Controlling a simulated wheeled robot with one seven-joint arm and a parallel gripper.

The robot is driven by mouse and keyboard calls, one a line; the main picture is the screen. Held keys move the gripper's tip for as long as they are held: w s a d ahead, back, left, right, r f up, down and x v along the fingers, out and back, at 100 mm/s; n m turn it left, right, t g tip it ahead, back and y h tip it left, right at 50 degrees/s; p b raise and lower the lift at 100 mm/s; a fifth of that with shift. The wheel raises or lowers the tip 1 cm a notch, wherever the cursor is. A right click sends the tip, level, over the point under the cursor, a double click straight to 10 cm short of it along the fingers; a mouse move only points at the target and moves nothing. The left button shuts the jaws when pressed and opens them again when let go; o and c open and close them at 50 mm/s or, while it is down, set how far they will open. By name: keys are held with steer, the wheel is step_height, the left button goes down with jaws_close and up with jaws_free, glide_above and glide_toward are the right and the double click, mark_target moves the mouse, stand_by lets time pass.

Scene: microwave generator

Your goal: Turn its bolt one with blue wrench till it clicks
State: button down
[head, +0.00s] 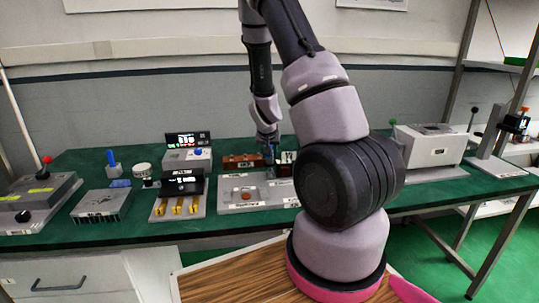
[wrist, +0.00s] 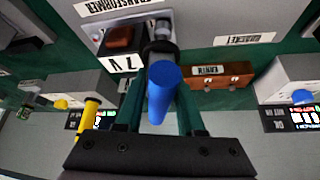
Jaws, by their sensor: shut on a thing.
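My gripper (wrist: 161,104) is shut on the blue wrench (wrist: 163,88), whose thick blue handle stands between the two dark green fingers in the wrist view. The far end of the wrench is grey and dark and reaches to the transformer plate (wrist: 103,36). A grey round piece shows beside that end; I cannot tell whether it is a bolt head or whether the wrench is seated on it. In the head view my gripper (head: 268,144) is over the back right of the transformer plate (head: 228,207), and the wrench is mostly hidden.
A brown labelled block (wrist: 220,78) is close beside the wrench. A yellow-handled tool (wrist: 90,108) stands near a grey box on the other side. In the head view, a white machine (head: 428,147) stands to the right and a finned grey block (head: 103,203) to the left.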

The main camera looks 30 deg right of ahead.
steer(key=shift+m+h, duration=0.3)
steer(key=shift+m, duration=0.5)
steer(key=shift+a, duration=0.1)
steer(key=shift+m+g, duration=0.4)
steer(key=shift+m, duration=0.1)
steer(key=shift+m+g+h, duration=0.7)
steer(key=shift+m, duration=1.1)
steer(key=shift+s+d+n+t+y, duration=0.15)
steer(key=shift+n+t, duration=0.1)
steer(key=shift+n, duration=0.3)
steer(key=shift+w+d+n+t+y, duration=0.15)
steer(key=shift+n+t, duration=0.1)
steer(key=shift+n, duration=0.3)
steer(key=shift+a+n+t+y, duration=0.25)
steer(key=shift+n+t+y, duration=0.15)
steer(key=shift+n, duration=0.8)
